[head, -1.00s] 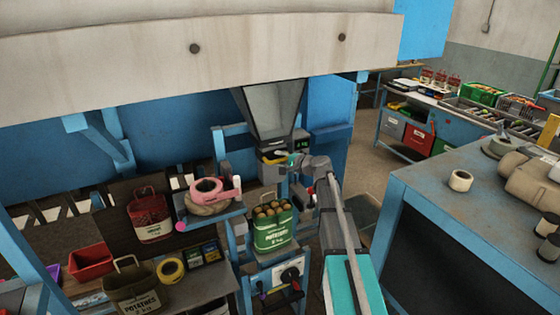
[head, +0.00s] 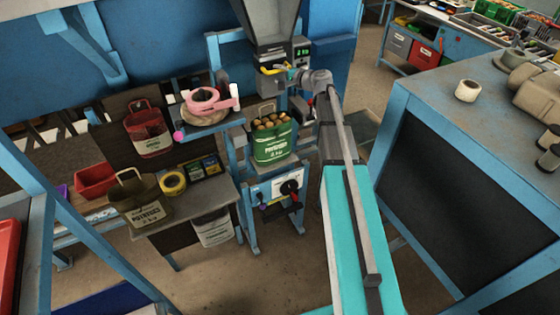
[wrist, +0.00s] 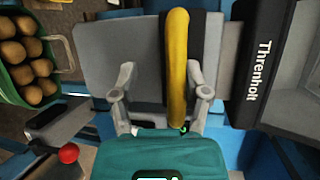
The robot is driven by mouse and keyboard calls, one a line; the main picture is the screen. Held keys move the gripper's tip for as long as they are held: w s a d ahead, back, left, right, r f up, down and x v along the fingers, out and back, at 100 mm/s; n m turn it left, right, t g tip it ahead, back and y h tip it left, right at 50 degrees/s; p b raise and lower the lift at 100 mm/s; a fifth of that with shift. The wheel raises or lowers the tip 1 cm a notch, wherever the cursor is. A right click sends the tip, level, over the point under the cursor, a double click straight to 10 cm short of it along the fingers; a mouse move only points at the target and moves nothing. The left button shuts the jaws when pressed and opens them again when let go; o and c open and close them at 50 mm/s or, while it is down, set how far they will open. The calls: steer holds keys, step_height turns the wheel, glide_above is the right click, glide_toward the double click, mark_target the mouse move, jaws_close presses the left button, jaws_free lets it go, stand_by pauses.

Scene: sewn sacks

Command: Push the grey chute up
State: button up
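A grey sloping plate (wrist: 105,50), which looks like the chute, lies in front of my gripper (wrist: 160,75) in the wrist view. A curved yellow bar (wrist: 177,65) stands in front of it, between my fingers and closer to the right one. My fingers are spread apart; I cannot tell whether either touches the bar or plate. In the head view the grey chute (head: 268,86) shows under the grey hopper (head: 268,22), above the potato sack. My gripper (head: 291,74) is small there, at the yellow part, partly hidden by my wrist.
A green sack of potatoes (head: 273,140) stands below the chute; it also shows in the wrist view (wrist: 30,60). A red knob (wrist: 68,153) is at lower left there. A blue-framed bench (head: 430,110) stands right.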

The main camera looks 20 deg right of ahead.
steer(key=shift+f+b, duration=6.45)
steer(key=shift+f, duration=0.4)
steer(key=p+v, duration=0.3)
steer(key=v, duration=1.1)
steer(key=s+a+f+n+g+h+b, duration=0.1)
steer(key=s+a+f+n+g+b, duration=0.1)
steer(key=s+a+f+n+g, duration=0.4)
steer(key=shift+s+a+f+n+g+h, duration=0.55)
steer(key=shift+s+a+f, duration=1.1)
steer(key=shift+a+f, duration=1.4)
steer(key=shift+a+r, duration=0.4)
steer(key=shift+a, duration=0.05)
steer(key=s+a+f+n+g+h+b, duration=0.1)
steer(key=s+f+n+g+h, duration=0.1)
steer(key=s, duration=0.5)
steer(key=s+a+f+n+g+h+b, duration=0.1)
steer(key=s+f+n+g+h, duration=0.2)
steer(key=s, duration=0.4)
steer(key=shift+s+a+f+g+h, duration=0.25)
steer(key=shift+f+g+h, duration=0.2)
steer(key=shift+f+h, duration=0.6)
